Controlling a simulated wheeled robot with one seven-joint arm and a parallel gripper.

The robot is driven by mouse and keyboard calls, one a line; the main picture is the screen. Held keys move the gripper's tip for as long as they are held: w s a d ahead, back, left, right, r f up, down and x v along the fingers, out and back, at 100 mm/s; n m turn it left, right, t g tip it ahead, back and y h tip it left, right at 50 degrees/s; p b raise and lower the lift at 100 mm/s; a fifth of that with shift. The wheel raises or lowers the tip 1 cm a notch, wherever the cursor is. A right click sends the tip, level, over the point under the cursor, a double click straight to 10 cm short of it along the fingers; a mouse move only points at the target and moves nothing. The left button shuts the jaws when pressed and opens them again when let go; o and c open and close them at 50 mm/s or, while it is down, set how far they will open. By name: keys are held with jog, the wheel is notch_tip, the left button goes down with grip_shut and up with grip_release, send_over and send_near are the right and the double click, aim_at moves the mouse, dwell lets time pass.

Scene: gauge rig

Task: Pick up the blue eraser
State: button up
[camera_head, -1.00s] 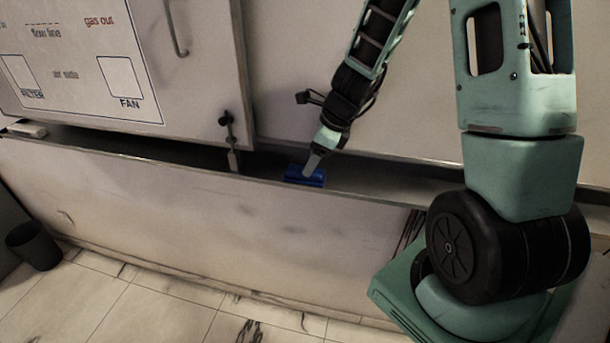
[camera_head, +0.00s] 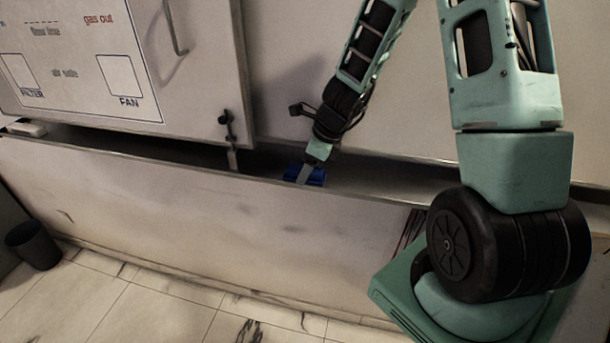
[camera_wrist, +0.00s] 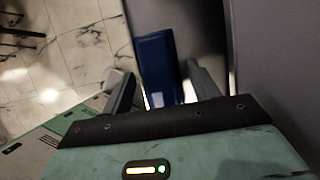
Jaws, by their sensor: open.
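The blue eraser (camera_head: 316,177) lies in the narrow trough along the wall, below the white panels. In the head view my gripper (camera_head: 304,174) is down at the eraser and covers part of it. In the wrist view the blue eraser (camera_wrist: 157,62) runs lengthwise away from me, and its near end lies between the two grey fingers of my gripper (camera_wrist: 160,88). The fingers are open, one on each side. I cannot tell whether either finger touches the eraser.
The trough's front edge (camera_head: 190,174) runs close in front of the eraser. A dark handle (camera_head: 228,130) hangs from the cabinet door to the left. A small white block (camera_head: 27,129) lies at the trough's far left. A dark bin (camera_head: 34,245) stands on the tiled floor.

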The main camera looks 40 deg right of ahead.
aim_at(299, 167)
dwell(0.3)
jog(key=c, duration=0.8)
jog(key=shift+c, duration=0.2)
jog(key=shift+r+p, duration=0.35)
jog(key=shift+r, duration=0.45)
notch_tip(299, 167, up, 2)
jog(key=shift+w+r, duration=0.1)
jog(key=shift+r, duration=0.1)
jog(key=s+a+b, duration=1.1)
jog(key=a, duration=0.3)
jog(key=shift+s, duration=0.15)
